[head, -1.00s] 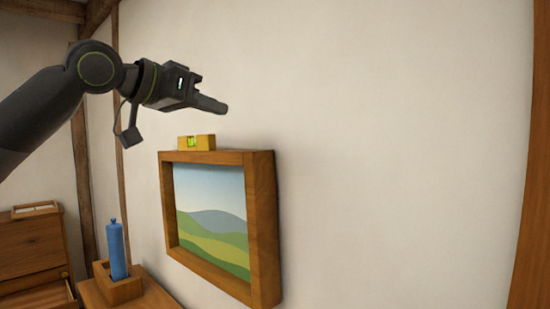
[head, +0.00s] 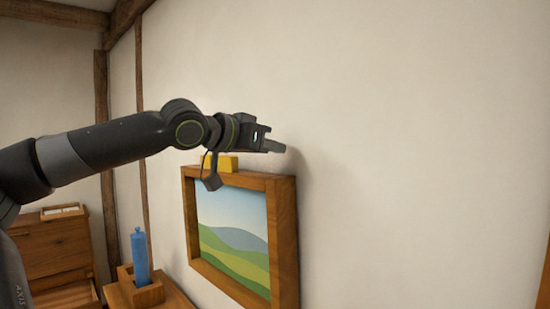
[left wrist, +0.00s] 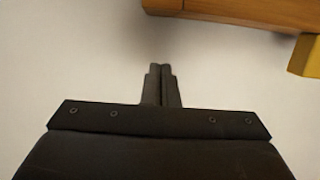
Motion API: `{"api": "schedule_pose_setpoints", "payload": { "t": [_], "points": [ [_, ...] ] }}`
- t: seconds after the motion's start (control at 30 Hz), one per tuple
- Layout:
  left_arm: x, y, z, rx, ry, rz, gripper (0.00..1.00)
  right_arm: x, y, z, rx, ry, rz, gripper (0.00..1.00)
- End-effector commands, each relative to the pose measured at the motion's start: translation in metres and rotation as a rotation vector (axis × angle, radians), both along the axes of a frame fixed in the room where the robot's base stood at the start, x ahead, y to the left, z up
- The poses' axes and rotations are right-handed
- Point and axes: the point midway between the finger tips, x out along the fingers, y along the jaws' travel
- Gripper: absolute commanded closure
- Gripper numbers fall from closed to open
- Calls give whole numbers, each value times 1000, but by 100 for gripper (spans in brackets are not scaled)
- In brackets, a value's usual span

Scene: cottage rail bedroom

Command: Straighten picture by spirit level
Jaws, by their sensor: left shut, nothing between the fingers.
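A framed landscape picture (head: 283,240) with a wooden frame hangs on the pale wall. Perspective leaves its tilt unclear. The yellow spirit level (head: 228,163) rests on the frame's top edge, partly covered by my left gripper's parts, and its vial is hidden. My left gripper (head: 281,147) is shut and empty, above the frame's top right corner and close to the wall. In the left wrist view its closed fingers (left wrist: 161,72) show against the wall, with the wooden frame (left wrist: 240,11) at the top and the level (left wrist: 306,58) at the right edge. My right gripper is not seen.
Below and left of the picture, a blue bottle-like object (head: 141,256) stands in a wooden holder (head: 142,292) on a wooden surface. A wooden drawer unit (head: 50,248) with an open lower drawer stands further left. The wall (head: 420,150) right of the picture is clear.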

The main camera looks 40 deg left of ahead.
Motion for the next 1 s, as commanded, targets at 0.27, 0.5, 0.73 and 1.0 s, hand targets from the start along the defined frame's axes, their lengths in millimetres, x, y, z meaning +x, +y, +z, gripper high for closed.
{"api": "schedule_pose_setpoints", "payload": {
  "t": [0.27, 0.5, 0.73, 1.0],
  "points": [
    [4, -3, -33, -1, -2, -5, 100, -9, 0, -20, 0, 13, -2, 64],
    [4, -3, -42, 0, -1, -3, 100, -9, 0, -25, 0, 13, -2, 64],
    [4, -3, -41, 0, -1, -2, 100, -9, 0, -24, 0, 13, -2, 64],
    [4, -3, -56, -2, 0, -5, 100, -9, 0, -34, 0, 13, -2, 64]
  ]
}}
